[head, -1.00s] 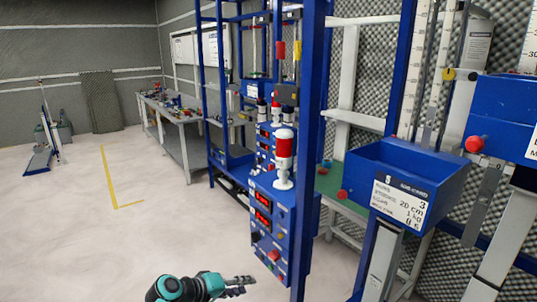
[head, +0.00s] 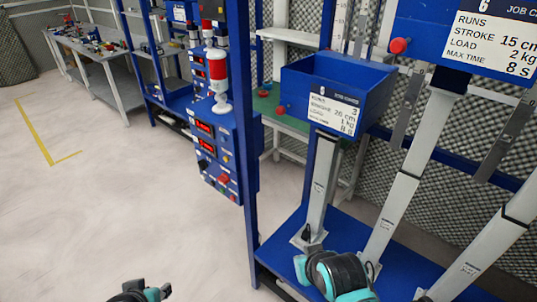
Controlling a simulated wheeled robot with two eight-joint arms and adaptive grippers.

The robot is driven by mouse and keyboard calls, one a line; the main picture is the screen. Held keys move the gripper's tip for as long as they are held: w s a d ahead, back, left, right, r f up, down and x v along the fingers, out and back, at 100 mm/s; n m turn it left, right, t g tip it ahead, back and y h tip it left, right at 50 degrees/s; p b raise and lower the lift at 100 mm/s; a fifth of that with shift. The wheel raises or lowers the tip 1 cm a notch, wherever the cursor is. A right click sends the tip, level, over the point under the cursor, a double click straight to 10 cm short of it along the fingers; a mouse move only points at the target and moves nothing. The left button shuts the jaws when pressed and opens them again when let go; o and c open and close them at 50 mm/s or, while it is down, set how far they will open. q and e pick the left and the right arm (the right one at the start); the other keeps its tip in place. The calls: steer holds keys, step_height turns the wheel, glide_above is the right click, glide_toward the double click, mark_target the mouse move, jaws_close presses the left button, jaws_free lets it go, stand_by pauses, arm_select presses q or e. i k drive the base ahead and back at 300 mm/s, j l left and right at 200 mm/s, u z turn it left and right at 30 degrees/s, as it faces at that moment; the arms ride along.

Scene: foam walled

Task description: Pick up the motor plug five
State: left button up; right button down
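I cannot make out a motor plug marked five. A small dark fitting (head: 306,233), perhaps a plug, sits at the foot of a grey actuator column (head: 321,185) on the blue rig base. My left gripper (head: 153,291) shows at the bottom edge, over the pale floor and apart from the rig. It is partly cut off, and its opening is unclear. A black and teal part of my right arm (head: 338,274) is in front of the blue base, close to the column feet in the picture. I do not see the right gripper's fingers.
A blue bin (head: 340,85) with a job card tops the column. A blue post (head: 243,150) stands left of it, beside a control box (head: 215,150) with red displays and a signal lamp (head: 218,75). The floor at left is clear.

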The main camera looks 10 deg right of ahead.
mark_target(305, 233)
steer(key=l+z, duration=0.2)
steer(key=z, duration=0.15)
steer(key=i+l+z, duration=0.15)
steer(key=z, duration=0.2)
steer(key=i+l+z, duration=0.1)
steer(key=z, duration=0.25)
